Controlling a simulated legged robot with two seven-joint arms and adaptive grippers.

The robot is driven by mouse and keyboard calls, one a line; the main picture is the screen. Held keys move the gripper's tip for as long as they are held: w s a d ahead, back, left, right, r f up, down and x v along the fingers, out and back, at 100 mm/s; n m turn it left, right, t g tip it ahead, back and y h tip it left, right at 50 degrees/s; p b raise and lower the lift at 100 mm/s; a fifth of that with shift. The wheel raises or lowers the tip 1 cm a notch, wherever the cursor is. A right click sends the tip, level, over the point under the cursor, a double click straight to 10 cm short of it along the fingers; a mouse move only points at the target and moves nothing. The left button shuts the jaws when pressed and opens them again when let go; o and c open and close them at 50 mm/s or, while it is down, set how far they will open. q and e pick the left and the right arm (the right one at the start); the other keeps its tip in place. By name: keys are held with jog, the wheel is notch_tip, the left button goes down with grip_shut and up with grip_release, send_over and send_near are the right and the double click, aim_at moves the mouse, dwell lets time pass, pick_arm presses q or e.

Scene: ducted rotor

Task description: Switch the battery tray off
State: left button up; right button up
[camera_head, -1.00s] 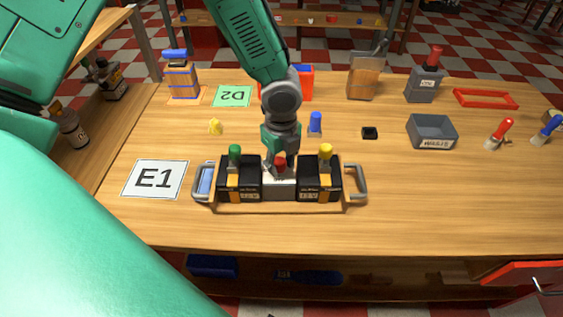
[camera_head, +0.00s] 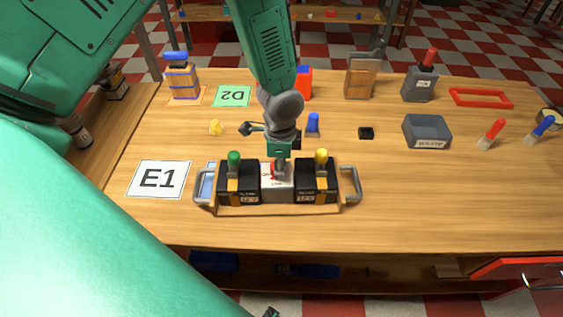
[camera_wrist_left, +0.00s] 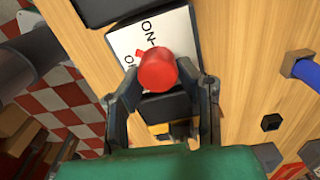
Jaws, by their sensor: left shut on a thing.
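The battery tray (camera_head: 250,211) stands on the table with two black batteries, one with a green cap (camera_head: 234,158) and one with a yellow cap (camera_head: 321,157). Between them is a white switch box (camera_head: 277,184) with a red knob (camera_head: 273,170). In the left wrist view the red knob (camera_wrist_left: 157,70) has a small tab pointing to the label side, between "ON" and a partly hidden "OF" mark, nearer the latter. My left gripper (camera_head: 279,168) comes down from above, shut on the knob, its fingers on either side.
The E1 card (camera_head: 158,180) lies left of the tray. Behind are a blue peg (camera_head: 313,123), a small black block (camera_head: 366,133) and a grey bin (camera_head: 427,132). The table right of the tray is clear.

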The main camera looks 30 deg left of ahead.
pick_arm(q)
jog(key=n+p, duration=0.1)
jog(key=n, duration=0.3)
jog(key=shift+s, duration=0.2)
jog(key=shift+f+n+p, duration=0.1)
jog(key=shift+n+p, duration=0.3)
jog(key=shift+n, duration=1.3)
grip_shut()
jog(key=shift+d, duration=0.1)
jog(key=o, duration=1.1)
grip_release()
jog(key=shift+w, duration=0.1)
jog(key=shift+r, duration=0.2)
notch_tip(320, 180, up, 12)
jog(key=shift+f, duration=0.2)
